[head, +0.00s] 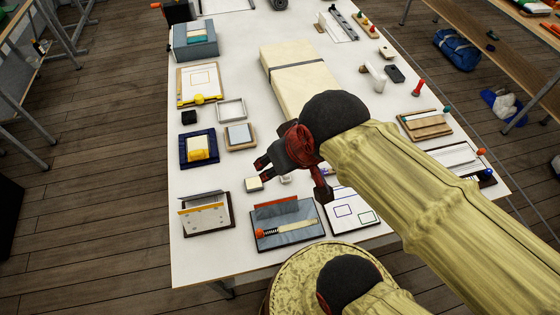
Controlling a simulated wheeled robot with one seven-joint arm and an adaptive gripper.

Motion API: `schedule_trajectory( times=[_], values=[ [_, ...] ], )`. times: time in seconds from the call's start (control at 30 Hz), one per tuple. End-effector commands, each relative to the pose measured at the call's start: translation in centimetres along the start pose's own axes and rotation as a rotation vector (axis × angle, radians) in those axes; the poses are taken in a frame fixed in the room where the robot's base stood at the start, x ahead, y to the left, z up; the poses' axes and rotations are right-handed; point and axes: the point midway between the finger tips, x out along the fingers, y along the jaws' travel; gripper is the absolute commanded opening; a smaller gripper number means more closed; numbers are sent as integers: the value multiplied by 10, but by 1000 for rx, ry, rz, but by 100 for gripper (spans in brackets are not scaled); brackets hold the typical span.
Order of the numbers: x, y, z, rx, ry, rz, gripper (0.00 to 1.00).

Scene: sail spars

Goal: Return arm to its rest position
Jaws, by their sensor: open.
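My gripper (262,174) shows in the head view above the white table (240,262), near its front middle. Its dark fingers are spread and hold nothing. My arm, in a pale yellow cover, reaches in from the lower right. A small cream block (254,184) lies just below the fingertips in the picture; I cannot tell the height gap. Another small pale piece lies beside it, partly hidden by my gripper.
A grey mat with an orange-handled tool (285,230) and a sheet with drawn rectangles (350,211) lie near the front edge. A large cream slab (298,75) lies behind my gripper. A tilted board (206,214) stands front left. Benches flank the table.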

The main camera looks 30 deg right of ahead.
Motion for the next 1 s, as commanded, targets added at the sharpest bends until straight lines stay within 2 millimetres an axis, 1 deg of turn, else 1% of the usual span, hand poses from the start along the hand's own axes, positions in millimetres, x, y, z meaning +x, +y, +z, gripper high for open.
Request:
schedule_trajectory(
  times=[0.1, 0.33, 0.47, 0.57, 0.67, 0.9, 1.0],
  values=[
    [-3, -1, 4, -4, 8, -2, 48],
    [-3, -1, 4, -4, 8, -2, 48],
    [2, -1, 6, -4, 8, -2, 48],
    [12, -1, 11, -4, 8, -2, 48],
    [30, -1, 20, -4, 8, -2, 48],
    [81, -1, 48, -4, 7, -2, 48],
    [97, -1, 56, -4, 7, -2, 48]
  ],
)
